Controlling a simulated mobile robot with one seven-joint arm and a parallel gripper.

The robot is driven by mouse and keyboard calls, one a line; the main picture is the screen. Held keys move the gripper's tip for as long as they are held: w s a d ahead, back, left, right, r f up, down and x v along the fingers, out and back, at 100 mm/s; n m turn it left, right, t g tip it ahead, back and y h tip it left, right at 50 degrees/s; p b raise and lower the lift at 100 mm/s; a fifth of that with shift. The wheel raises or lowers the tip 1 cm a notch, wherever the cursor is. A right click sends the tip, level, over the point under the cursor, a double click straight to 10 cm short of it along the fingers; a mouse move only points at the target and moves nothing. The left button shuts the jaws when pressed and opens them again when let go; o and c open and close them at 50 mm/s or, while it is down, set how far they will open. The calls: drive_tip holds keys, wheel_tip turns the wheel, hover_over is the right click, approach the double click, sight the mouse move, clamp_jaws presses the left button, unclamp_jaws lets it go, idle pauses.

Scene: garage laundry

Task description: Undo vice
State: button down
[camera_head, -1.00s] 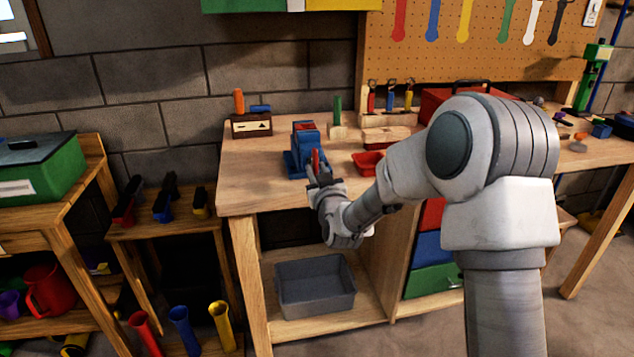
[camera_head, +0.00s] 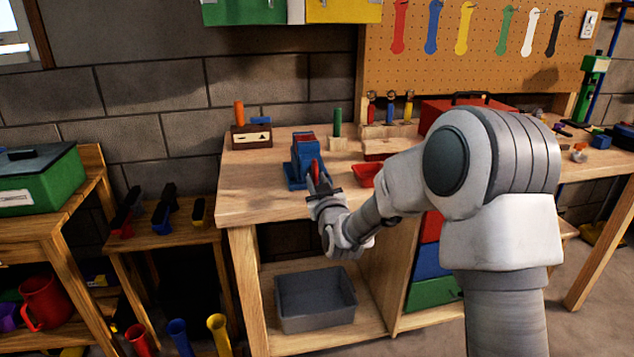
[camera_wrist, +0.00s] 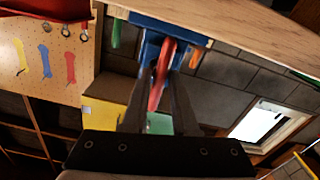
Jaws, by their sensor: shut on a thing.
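The blue vice (camera_head: 304,156) stands on the wooden workbench near its front left, with a red part on its top. Its red handle (camera_head: 315,170) faces the front. My gripper (camera_head: 320,187) is at the front of the vice, shut on the handle. In the wrist view the red handle (camera_wrist: 158,80) runs between the two dark fingers of my gripper (camera_wrist: 160,100), with the blue vice body (camera_wrist: 150,42) behind it. That view is turned nearly upside down. The vice's jaws are partly hidden, and I cannot tell how wide they stand.
A red tray (camera_head: 366,174) sits just right of the vice. A wooden block with an orange handle (camera_head: 239,114) and a green-handled tool (camera_head: 337,124) stand behind it. A grey bin (camera_head: 318,318) rests on the lower shelf. The bench left of the vice (camera_head: 245,190) is clear.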

drive_tip(key=shift+r, duration=0.15)
idle(0.3)
drive_tip(key=c, duration=0.8)
unclamp_jaws()
drive_tip(key=shift+c, duration=0.2)
drive_tip(key=v, duration=1.7)
drive_tip(key=shift+s+p, duration=0.2)
drive_tip(key=shift+p, duration=0.15)
